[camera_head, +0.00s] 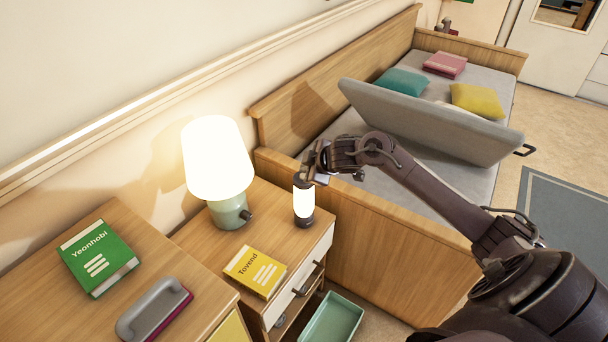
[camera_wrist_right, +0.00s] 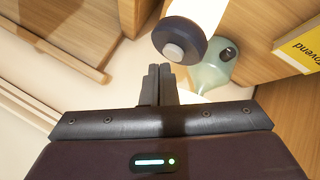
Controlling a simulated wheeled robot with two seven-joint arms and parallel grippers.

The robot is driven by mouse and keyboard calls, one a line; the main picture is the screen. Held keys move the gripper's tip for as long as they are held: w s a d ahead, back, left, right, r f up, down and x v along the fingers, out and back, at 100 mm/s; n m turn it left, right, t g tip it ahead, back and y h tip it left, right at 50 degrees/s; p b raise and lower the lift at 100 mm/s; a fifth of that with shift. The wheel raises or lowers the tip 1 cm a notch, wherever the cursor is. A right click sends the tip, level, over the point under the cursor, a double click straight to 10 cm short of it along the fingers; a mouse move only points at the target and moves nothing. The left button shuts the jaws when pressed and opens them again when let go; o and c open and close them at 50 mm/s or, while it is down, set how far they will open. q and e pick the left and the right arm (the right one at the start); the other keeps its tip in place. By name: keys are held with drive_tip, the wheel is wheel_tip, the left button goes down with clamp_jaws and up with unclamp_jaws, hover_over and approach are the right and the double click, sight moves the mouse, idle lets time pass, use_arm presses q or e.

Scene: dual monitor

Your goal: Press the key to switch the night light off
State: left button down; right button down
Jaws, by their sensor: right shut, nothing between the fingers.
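A small cylindrical night light (camera_head: 304,203) stands upright on the nightstand, glowing white above a dark base. In the right wrist view its glowing body (camera_wrist_right: 198,14) ends in a dark cap (camera_wrist_right: 186,35) with a round grey key (camera_wrist_right: 173,52) in it. My right gripper (camera_head: 307,172) is shut and empty, just above the night light and hiding its top in the head view. In the wrist view the shut fingertips (camera_wrist_right: 159,70) show close to the key; I cannot tell whether they touch it. My left gripper is not in view.
A lit table lamp (camera_head: 217,157) with a green base stands left of the night light. A yellow book (camera_head: 254,271) lies in front on the nightstand. A green book (camera_head: 98,257) lies on the cabinet at left. A wooden bed end (camera_head: 390,265) rises at right.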

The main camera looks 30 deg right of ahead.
drive_tip(key=shift+f, duration=0.1)
idle(0.3)
drive_tip(key=shift+f, duration=0.3)
idle(0.4)
drive_tip(key=shift+r+p, duration=0.4)
drive_tip(key=shift+p, duration=0.2)
wheel_tip(320, 180, up, 6)
drive_tip(key=p, duration=0.6)
drive_tip(key=shift+p, duration=0.3)
